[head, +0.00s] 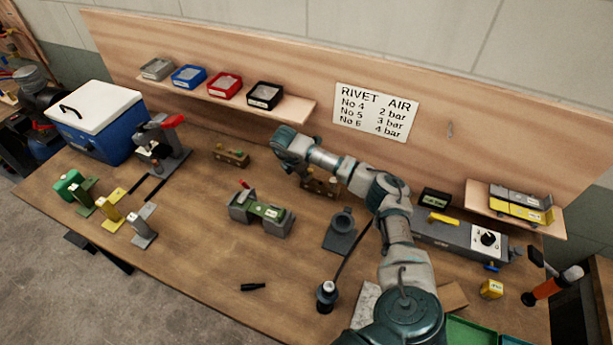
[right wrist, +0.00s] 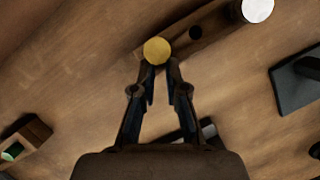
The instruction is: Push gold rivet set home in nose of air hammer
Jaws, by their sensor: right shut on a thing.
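In the right wrist view my right gripper (right wrist: 160,68) is shut on the gold rivet set (right wrist: 156,50), seen end-on as a round disc between the fingertips. It is at one end of a wooden rack (right wrist: 215,28); whether the set is still in the rack or above it, I cannot tell. In the head view my right gripper (head: 303,174) is at the back of the bench by this rack (head: 322,188), with its fingers mostly hidden. A dark upright tool with a pale top (head: 326,292) stands at the front; I cannot tell whether it is the air hammer. My left gripper is not in view.
A silver piece (right wrist: 257,10) stands at the rack's other end, past an empty dark hole. A dark stand (head: 340,238) is to the right, and a green-topped fixture (head: 265,212) to the left. Another small rack (head: 231,156) is further left.

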